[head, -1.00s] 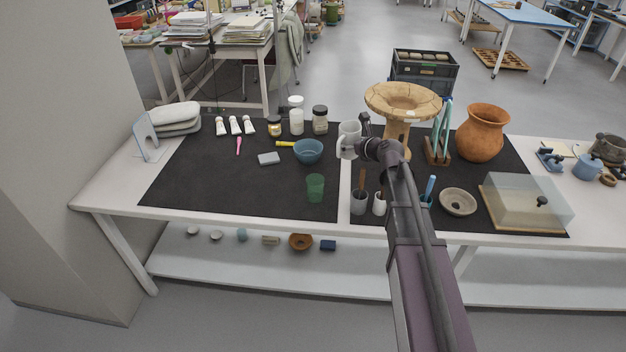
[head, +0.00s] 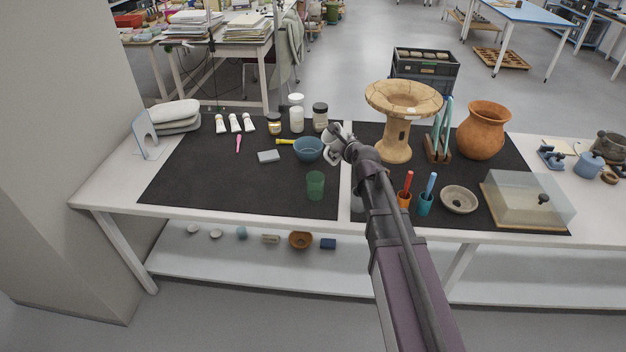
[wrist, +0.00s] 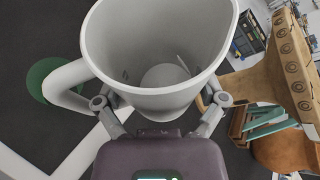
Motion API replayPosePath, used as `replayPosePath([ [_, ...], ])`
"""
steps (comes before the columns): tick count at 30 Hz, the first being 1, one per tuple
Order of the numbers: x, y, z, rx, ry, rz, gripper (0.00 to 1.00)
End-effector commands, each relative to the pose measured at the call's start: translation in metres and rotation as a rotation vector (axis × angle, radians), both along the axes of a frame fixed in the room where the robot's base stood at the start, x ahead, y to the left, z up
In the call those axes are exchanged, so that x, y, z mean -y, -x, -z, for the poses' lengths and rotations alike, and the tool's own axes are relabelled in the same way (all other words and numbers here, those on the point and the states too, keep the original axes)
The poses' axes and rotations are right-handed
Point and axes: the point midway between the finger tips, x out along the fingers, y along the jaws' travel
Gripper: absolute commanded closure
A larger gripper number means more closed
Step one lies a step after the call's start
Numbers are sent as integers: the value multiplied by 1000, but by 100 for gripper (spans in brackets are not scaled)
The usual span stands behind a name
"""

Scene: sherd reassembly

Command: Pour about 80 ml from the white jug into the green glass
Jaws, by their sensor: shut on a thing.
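The white jug (head: 331,143) is held in my gripper (head: 338,136), above the table just right of the blue bowl. In the head view the jug is tilted to the left, and the arm partly hides it. In the wrist view the jug (wrist: 160,50) fills the top middle, with my gripper (wrist: 160,110) shut on it and its handle to the left. The green glass (head: 315,186) stands upright on the black mat near the front edge, apart from the jug and nearer the front. It also shows in the wrist view (wrist: 42,78), partly behind the jug's handle.
A blue bowl (head: 308,150) stands close left of the jug. A pieced-together pedestal vessel (head: 397,130) stands to the right, with an orange pot (head: 481,130) beyond it. Cups with tools (head: 404,198) stand near the front. The black mat left of the glass (head: 230,190) is clear.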

Motion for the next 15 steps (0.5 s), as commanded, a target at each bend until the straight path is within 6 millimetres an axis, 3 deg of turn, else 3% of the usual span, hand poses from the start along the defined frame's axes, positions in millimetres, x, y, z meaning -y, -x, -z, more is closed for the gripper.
replayPosePath([
  [9, -4, 2, -10, 86, 158, -1, 71],
  [15, -3, 2, -5, 123, 225, 0, 71],
])
